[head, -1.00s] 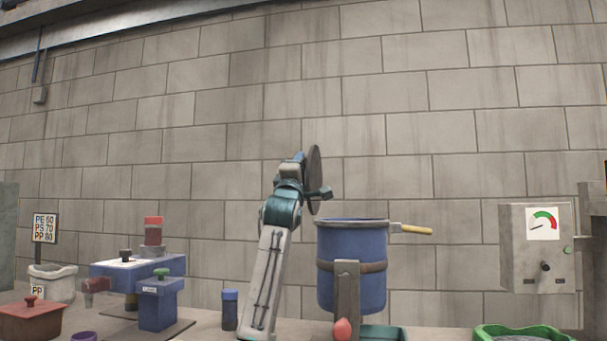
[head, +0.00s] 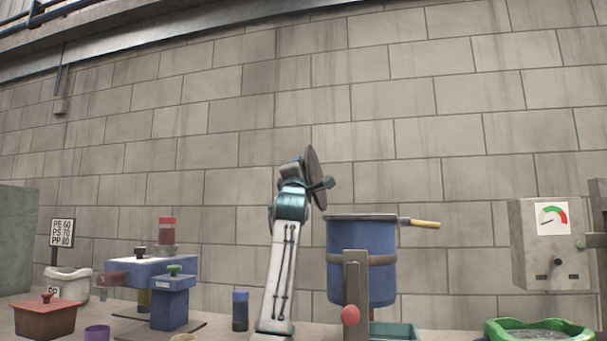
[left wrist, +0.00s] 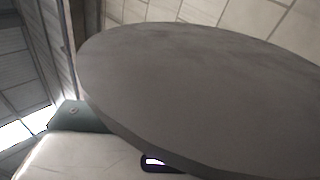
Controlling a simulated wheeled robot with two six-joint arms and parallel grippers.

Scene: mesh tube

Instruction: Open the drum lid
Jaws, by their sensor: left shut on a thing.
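The drum (head: 362,275) is blue with a brown band and stands right of the middle in the head view. Its top rim is uncovered. The dark grey round lid (head: 313,164) stands steeply, almost edge-on, just above the drum's left rim; I cannot tell whether its lower edge touches the rim. My left gripper (head: 318,186) is shut on the lid, its fingers partly hidden by it. In the left wrist view the lid (left wrist: 200,95) fills much of the picture as a broad flat disc. My right gripper is in neither view.
A yellow-handled bar (head: 424,224) sticks out right from the drum's rim. A grey post with a red knob (head: 351,315) stands before the drum. A gauge box (head: 550,245) is at right, a blue machine (head: 165,290) at left. Space above the drum is clear.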

